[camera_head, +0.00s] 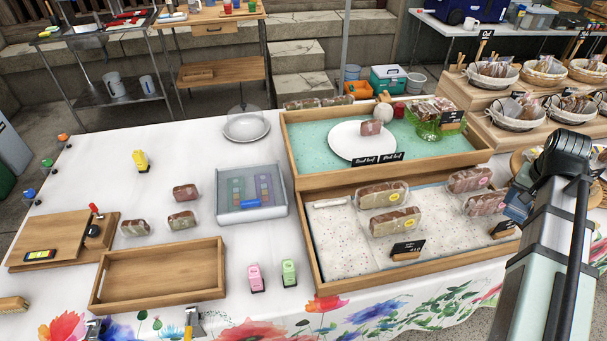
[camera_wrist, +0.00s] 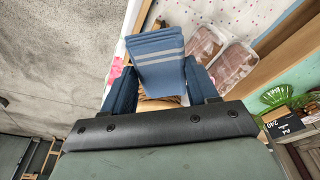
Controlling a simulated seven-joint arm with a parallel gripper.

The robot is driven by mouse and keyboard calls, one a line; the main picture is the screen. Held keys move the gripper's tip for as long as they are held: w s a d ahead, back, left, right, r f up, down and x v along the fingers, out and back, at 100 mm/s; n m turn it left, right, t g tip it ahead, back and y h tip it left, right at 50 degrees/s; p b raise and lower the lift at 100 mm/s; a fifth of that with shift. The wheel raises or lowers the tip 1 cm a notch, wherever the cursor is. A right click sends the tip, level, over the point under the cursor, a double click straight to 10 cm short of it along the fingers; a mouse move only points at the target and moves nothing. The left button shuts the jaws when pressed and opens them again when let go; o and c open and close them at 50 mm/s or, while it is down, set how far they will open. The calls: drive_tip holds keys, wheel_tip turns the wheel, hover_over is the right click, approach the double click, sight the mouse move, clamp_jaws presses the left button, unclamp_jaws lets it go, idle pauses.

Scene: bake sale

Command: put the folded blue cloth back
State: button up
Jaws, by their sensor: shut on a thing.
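The folded blue cloth (camera_wrist: 158,62) has pale stripes near one end. In the wrist view it stands out between the two dark blue fingers of my gripper (camera_wrist: 161,85), which is shut on it. In the head view a small blue patch of the cloth (camera_head: 517,209) shows at the right end of the lower wooden tray, beside my arm. My arm hides most of my gripper there. I cannot tell whether the cloth touches anything beneath it.
The lower wooden tray (camera_head: 312,262) holds several wrapped loaves and small signs. The upper tray (camera_head: 287,135) holds a white plate and a green glass bowl. Bread baskets (camera_head: 493,88) stand behind on the right. An empty wooden tray (camera_head: 160,275) lies at the front left.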

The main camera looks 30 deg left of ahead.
drive_tip(key=w+a+r, duration=0.1)
drive_tip(key=a+r, duration=0.3)
drive_tip(key=a, duration=0.1)
drive_tip(key=s+a+n, duration=0.3)
drive_tip(key=a, duration=1.8)
drive_tip(key=n+g+y, duration=0.2)
drive_tip(key=n+y, duration=0.1)
drive_tip(key=n, duration=1.4)
hover_over(140, 206)
drive_tip(key=d+f+x, duration=0.1)
drive_tip(key=d+x, duration=0.2)
drive_tip(key=x, duration=1)
drive_tip(key=shift+s+d+f, duration=0.1)
drive_tip(key=shift+d+f, duration=0.1)
drive_tip(key=shift+f, duration=2.15)
drive_tip(key=shift+d+f, duration=0.2)
drive_tip(key=shift+f, duration=2.15)
drive_tip(key=shift+f, duration=0.15)
